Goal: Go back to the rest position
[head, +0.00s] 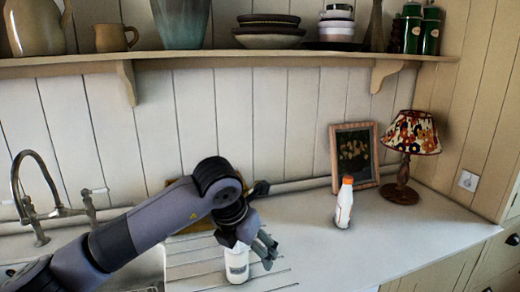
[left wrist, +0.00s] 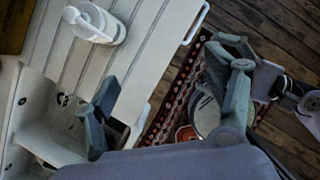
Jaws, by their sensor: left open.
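My left arm comes in from the left in the head view, and my left gripper (head: 257,246) hangs low over the grooved drainboard beside the sink. A white bottle (head: 237,266) stands on the drainboard, partly covered by the gripper in that view. In the left wrist view the jaws of the left gripper (left wrist: 167,70) are spread with nothing between them. The white bottle (left wrist: 97,24) shows there at the upper left, apart from the fingers.
A white bottle with an orange cap (head: 344,204) stands on the counter (head: 390,240), near a framed picture (head: 354,156) and a lamp (head: 410,138). The faucet (head: 32,190) is at the left. A loaded shelf (head: 200,60) runs above. A patterned rug (left wrist: 172,105) lies below on the floor.

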